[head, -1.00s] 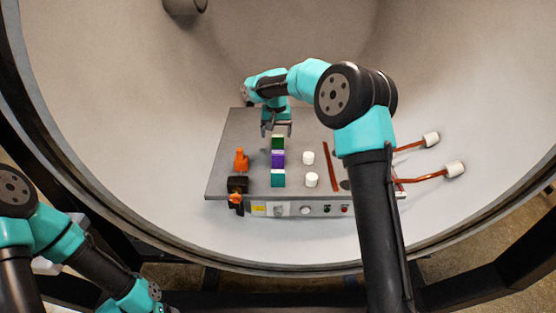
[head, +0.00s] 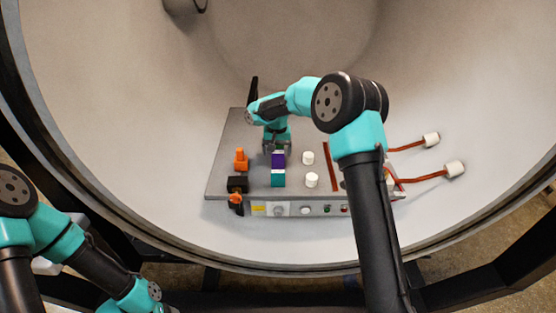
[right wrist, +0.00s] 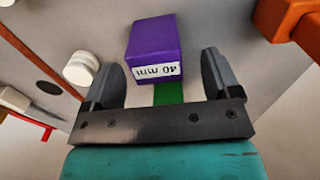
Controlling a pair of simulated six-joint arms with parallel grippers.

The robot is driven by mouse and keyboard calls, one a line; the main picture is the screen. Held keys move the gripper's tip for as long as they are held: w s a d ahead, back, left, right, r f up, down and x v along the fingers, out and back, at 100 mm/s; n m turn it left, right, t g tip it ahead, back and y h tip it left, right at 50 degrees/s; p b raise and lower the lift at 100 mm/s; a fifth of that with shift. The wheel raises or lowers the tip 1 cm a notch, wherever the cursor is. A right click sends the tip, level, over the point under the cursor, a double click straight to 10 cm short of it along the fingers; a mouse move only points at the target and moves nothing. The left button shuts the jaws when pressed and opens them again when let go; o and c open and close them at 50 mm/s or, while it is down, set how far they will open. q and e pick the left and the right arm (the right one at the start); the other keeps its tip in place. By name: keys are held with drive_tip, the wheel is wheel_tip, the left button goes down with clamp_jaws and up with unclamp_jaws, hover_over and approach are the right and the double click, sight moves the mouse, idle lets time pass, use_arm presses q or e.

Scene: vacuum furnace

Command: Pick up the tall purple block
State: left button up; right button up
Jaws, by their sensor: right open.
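The tall purple block (head: 278,159) stands on the grey panel, behind the teal block (head: 278,180) in the head view. In the right wrist view the purple block (right wrist: 155,48), marked "40 mm", is just ahead of my fingers. My right gripper (head: 276,149) is open right behind it. My left gripper is out of view.
Two white cylinders (head: 312,180) stand right of the blocks, with a red-brown bar (head: 331,166) beyond. An orange part (head: 240,160) and a black block (head: 237,184) are to the left. The panel's left rear area is clear. The curved furnace wall surrounds everything.

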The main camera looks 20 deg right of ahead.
sight(278, 152)
drive_tip(key=shift+s+d+f, duration=0.15)
drive_tip(key=shift+f, duration=1.7)
drive_tip(key=shift+c, duration=0.5)
drive_tip(key=c, duration=1.1)
drive_tip(key=shift+c, duration=0.2)
drive_tip(key=shift+r, duration=0.15)
wheel_tip(278, 152, up, 10)
drive_tip(key=shift+f, duration=0.1)
